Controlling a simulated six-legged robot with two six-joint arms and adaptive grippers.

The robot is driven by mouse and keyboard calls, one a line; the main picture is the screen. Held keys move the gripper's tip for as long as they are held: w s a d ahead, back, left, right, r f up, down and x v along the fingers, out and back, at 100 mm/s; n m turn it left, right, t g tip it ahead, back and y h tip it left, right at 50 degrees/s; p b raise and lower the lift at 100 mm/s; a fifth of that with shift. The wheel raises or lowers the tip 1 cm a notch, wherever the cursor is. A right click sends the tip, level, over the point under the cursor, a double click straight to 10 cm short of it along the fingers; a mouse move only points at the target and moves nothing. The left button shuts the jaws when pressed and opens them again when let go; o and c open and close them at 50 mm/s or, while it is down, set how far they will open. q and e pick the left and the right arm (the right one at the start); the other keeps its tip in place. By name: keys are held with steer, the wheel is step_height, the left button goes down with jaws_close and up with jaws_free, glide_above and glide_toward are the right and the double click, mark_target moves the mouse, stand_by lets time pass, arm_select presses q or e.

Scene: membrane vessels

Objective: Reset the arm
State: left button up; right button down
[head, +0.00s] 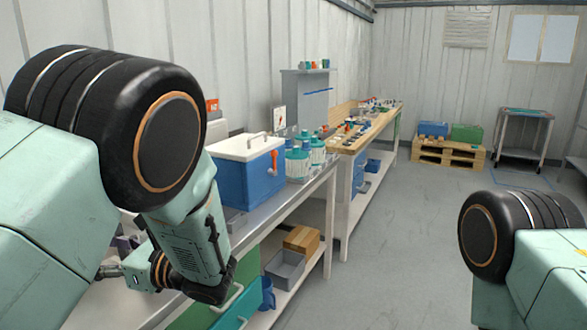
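My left arm (195,240) comes in from the left, with a large black joint (165,140) high up and the forearm bent down over the near metal bench. What looks like part of my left gripper (108,271) shows as a small dark shape left of the wrist, above the bench. Its fingers are too small and covered to tell open from shut. My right arm (550,270) shows at the lower right only as a pale green link and a black joint. My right gripper is out of view.
A blue cooler box (248,172) with a white lid and several teal-capped bottles (305,155) stand on the near bench (235,222), close to my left forearm. A wooden bench (350,140) stands beyond. The grey floor (400,225) between the benches and my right arm is clear.

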arm_select(q)
steer(key=s+d+f+n+g+h, duration=0.1)
steer(key=s+f+n+h, duration=0.2)
steer(key=f, duration=0.6)
steer(key=s+d+f+g+h, duration=0.25)
steer(key=f+h, duration=0.25)
steer(key=f, duration=0.3)
steer(key=s+d+f+n+h+b, duration=0.2)
steer(key=s+d+f+n+h, duration=0.35)
steer(key=f, duration=0.25)
steer(key=s+d+f+n+h+b, duration=0.2)
steer(key=s+d+f+n+h, duration=0.25)
steer(key=s+f, duration=0.35)
steer(key=s+a+f+n+b, duration=0.2)
steer(key=s+f+n+b, duration=0.4)
steer(key=s, duration=0.7)
step_height(320, 180, down, 4)
steer(key=shift+s+a+f+n, duration=0.25)
steer(key=shift+s+a+n, duration=0.15)
steer(key=shift+n, duration=0.6)
